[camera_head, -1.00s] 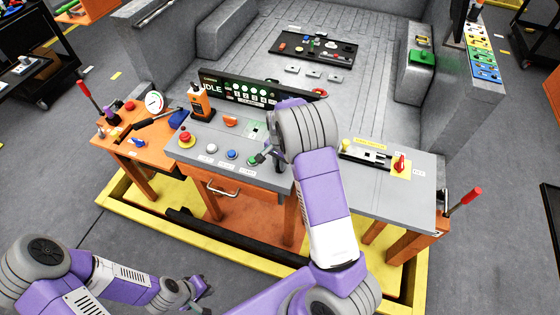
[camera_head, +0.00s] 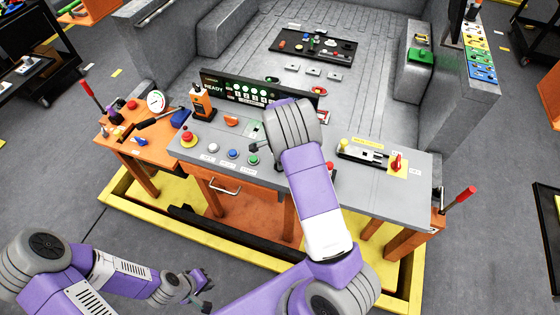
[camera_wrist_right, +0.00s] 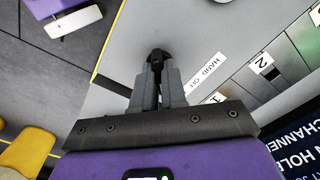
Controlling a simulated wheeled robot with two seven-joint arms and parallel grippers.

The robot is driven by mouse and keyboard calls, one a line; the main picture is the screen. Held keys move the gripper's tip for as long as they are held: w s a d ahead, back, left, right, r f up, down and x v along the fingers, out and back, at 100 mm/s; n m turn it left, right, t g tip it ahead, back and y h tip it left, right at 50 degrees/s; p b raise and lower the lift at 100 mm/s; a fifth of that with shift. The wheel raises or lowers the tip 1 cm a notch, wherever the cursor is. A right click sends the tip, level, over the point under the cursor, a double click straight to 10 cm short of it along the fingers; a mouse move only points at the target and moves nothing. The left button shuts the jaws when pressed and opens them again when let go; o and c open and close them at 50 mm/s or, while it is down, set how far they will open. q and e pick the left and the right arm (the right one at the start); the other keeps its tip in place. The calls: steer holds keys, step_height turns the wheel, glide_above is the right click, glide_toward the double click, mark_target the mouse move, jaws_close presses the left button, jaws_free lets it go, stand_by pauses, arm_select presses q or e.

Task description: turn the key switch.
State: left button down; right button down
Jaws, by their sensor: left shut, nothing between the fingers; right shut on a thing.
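In the right wrist view, my right gripper (camera_wrist_right: 157,88) is shut on a small black key-switch handle (camera_wrist_right: 158,58) on the grey panel. A white label reading "HAND OFF" (camera_wrist_right: 204,72) lies beside it. In the head view, my right forearm and wrist cover the key switch, and the fingers are mostly hidden. The display board (camera_head: 255,92) behind it reads "READY". My left gripper (camera_head: 203,304) is shut and empty, low in the picture, well in front of the console and apart from it.
The grey console top (camera_head: 350,190) holds a red mushroom button (camera_head: 188,139), a white and a blue button (camera_head: 233,154), and a red switch on a yellow plate (camera_head: 397,163) at right. An orange side table (camera_head: 135,125) with a gauge stands left. A yellow frame surrounds the base.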

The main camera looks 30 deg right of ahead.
steer(key=shift+s+f, duration=0.15)
steer(key=shift+f, duration=0.05)
steer(key=c, duration=1.2)
jaws_free()
steer(key=shift+r+p, duration=0.4)
steer(key=shift+r, duration=3.45)
steer(key=shift+f, duration=0.1)
